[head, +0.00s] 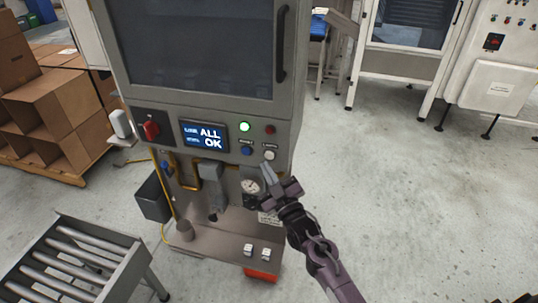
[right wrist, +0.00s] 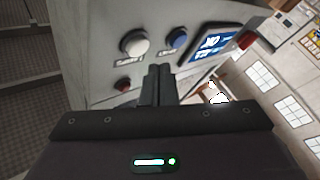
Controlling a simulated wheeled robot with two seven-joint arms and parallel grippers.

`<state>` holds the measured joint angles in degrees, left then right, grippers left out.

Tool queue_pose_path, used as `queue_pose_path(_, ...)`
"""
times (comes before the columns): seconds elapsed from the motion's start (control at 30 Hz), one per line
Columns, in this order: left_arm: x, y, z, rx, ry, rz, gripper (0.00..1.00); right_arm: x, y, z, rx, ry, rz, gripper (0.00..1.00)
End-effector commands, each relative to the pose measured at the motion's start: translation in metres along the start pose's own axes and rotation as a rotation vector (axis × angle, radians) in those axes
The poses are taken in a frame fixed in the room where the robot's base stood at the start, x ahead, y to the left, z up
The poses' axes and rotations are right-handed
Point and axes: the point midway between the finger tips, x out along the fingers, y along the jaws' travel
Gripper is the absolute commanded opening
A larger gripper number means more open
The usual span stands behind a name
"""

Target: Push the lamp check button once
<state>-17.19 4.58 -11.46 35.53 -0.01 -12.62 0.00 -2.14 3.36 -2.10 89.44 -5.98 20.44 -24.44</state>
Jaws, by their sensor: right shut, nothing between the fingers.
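The white push button (head: 268,155), with a small label above it that appears to read "LAMPS", is on the machine's grey front panel, at the lower right of the button group. It also shows in the right wrist view (right wrist: 135,43), uncovered. My right gripper (head: 266,171) is just below the white button in the head view, fingers together and empty. In the right wrist view its closed fingertips (right wrist: 159,70) point at the panel, to the right of and below the white button. Contact with the panel cannot be told. My left gripper is not in view.
A blue button (head: 246,151), a lit green lamp (head: 244,127) and a small red one (head: 270,129) sit close by. A screen (head: 203,136) reads "ALL OK". A gauge (head: 250,186) is below. Floor at right is clear.

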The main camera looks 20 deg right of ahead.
Motion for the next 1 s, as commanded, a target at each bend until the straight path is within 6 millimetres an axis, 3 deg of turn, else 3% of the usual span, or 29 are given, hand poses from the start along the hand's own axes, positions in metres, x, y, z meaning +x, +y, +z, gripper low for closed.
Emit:
queue_pose_path(0.4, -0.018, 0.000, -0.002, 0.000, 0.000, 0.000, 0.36, -0.026, -0.019, -0.020, 0.001, -0.002, -0.001, 0.00)
queue_pose_path(1.0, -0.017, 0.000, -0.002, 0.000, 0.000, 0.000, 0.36, -0.027, -0.020, -0.020, 0.000, -0.001, -0.001, 0.00)
